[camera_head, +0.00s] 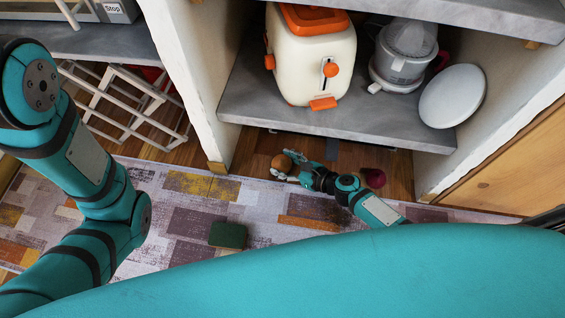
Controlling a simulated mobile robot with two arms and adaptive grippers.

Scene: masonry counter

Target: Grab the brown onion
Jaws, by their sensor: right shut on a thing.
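The brown onion (281,163) is low down at the floor, in front of the open space under the grey shelf. My right gripper (287,168) is shut on it, with the fingers at its right side and partly over it. The fingers are small in this view. My left arm (95,180) comes in from the left, and its gripper is out of view.
A dark red round thing (373,178) lies to the right of my right forearm. A green block (228,235) lies on the patterned rug (165,250). Above, the grey shelf (260,112) holds a cream toaster (310,60), a juicer (403,55) and a white disc (453,95). A white rack (120,105) stands left.

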